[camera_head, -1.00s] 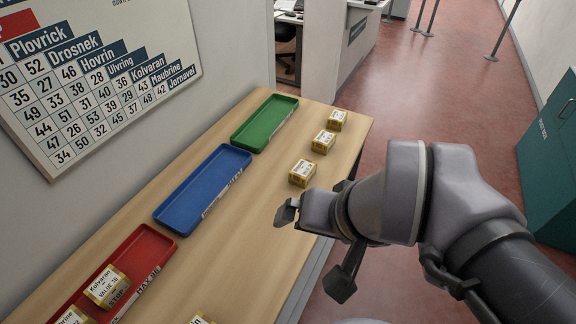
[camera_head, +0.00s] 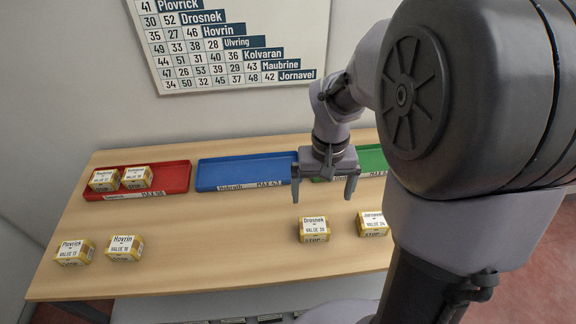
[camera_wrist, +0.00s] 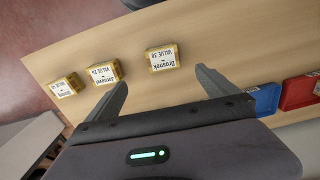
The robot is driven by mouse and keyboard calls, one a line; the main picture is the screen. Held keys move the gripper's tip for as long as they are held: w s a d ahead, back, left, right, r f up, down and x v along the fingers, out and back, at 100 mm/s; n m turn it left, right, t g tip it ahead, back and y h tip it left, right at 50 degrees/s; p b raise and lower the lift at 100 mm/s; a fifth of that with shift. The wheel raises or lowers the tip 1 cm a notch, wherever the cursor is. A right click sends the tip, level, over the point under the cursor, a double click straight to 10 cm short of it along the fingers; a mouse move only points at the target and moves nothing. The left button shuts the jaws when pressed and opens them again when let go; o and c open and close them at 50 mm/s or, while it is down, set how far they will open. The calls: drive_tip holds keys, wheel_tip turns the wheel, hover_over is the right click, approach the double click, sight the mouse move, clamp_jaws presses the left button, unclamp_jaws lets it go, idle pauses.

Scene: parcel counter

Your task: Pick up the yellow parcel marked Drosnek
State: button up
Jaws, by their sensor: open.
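The yellow parcel marked Drosnek (camera_head: 314,229) stands on the wooden counter, right of the middle, in the head view. It reads "VALUE 26" or similar, too small to be sure. The Drosnek parcel also shows in the wrist view (camera_wrist: 162,58), upside down, beyond my fingertips. My gripper (camera_head: 327,196) is open and empty, above the counter and behind the parcel in the head view. Its two fingers also show apart in the wrist view (camera_wrist: 161,78). Nothing is between them and they do not touch the parcel.
The Jornavel parcel (camera_head: 372,224) stands just right of Drosnek. Plovrick (camera_head: 75,252) and Hovrin (camera_head: 124,248) parcels stand at the left. Behind are a red tray (camera_head: 179,181) holding two parcels, a blue tray (camera_head: 247,171) and a green tray (camera_head: 371,160). Counter between Hovrin and Drosnek is clear.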

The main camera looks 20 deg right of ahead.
sight(314, 225)
drive_tip(key=f+b, duration=0.1)
drive_tip(key=f, duration=0.3)
drive_tip(key=f+b, duration=0.2)
drive_tip(key=f, duration=0.1)
drive_tip(key=f+b, duration=0.1)
drive_tip(key=f, duration=0.3)
drive_tip(key=shift+w+a+f+b, duration=0.15)
drive_tip(key=shift+a+f+b, duration=0.2)
drive_tip(key=f+b, duration=0.1)
drive_tip(key=f, duration=0.1)
drive_tip(key=f+b, duration=0.2)
drive_tip(key=f, duration=0.1)
drive_tip(key=shift+w+d, duration=0.1)
drive_tip(key=shift+w, duration=0.1)
drive_tip(key=shift+r, duration=0.2)
drive_tip(key=shift+c, duration=0.5)
drive_tip(key=c, duration=1.5)
